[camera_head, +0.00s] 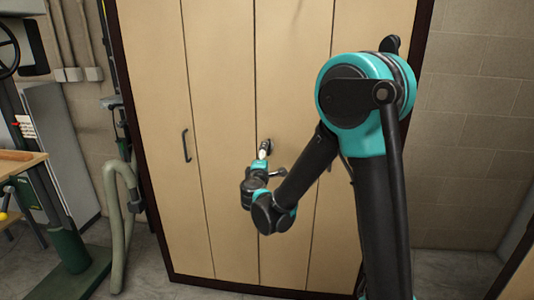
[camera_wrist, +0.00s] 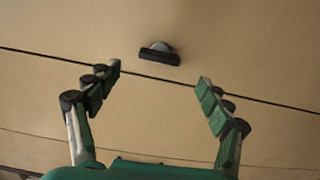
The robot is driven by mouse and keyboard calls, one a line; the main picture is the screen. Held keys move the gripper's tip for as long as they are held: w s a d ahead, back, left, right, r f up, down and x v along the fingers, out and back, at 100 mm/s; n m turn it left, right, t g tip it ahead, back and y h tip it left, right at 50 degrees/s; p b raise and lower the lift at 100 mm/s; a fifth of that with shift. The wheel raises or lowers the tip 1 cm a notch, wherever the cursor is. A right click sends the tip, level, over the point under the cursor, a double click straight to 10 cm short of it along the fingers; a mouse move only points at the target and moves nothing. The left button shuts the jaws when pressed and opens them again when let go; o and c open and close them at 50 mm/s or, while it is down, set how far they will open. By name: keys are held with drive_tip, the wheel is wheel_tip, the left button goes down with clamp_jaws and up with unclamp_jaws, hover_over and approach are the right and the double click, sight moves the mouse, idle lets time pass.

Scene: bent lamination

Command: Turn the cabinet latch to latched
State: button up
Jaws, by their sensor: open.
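The cabinet latch (camera_wrist: 160,55) is a small dark bar on a round grey base, fixed to the tan door face. In the wrist view its bar lies roughly parallel to the nearby door seam. My gripper (camera_wrist: 158,82) is open, its two green-padded fingers spread to the left and right with nothing between them. The latch is just beyond the fingertips, and I see no contact. In the head view my gripper (camera_head: 263,153) is close to the door at the middle of the cabinet (camera_head: 225,80), and it partly hides the latch area.
A dark vertical handle (camera_head: 186,145) is on a door panel left of my gripper. A block wall (camera_head: 470,140) is on the right. The lower door face is clear.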

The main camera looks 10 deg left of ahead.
drive_tip(key=shift+s, duration=2.35)
drive_tip(key=s+d+f+m+g+h, duration=0.1)
drive_tip(key=s+d+f+m+g, duration=0.15)
drive_tip(key=d, duration=0.55)
drive_tip(key=s+d+f+m+g+h, duration=0.2)
drive_tip(key=d+f+m+g, duration=0.15)
drive_tip(key=d, duration=0.55)
drive_tip(key=s+d+f+m+g+h, duration=0.1)
drive_tip(key=s+d+f+m+g, duration=0.2)
drive_tip(key=d, duration=0.5)
drive_tip(key=s+d+f+m+g+y, duration=0.2)
drive_tip(key=s+f+m, duration=0.2)
drive_tip(key=s, duration=0.5)
drive_tip(key=s+d+f+m+g+y, duration=0.2)
drive_tip(key=s+f+m, duration=0.2)
drive_tip(key=s, duration=0.5)
wheel_tip(320, 180, down, 2)
drive_tip(key=shift+d+m+g+y, duration=0.25)
drive_tip(key=shift+m+g+y, duration=0.05)
drive_tip(key=shift+m+g, duration=0.1)
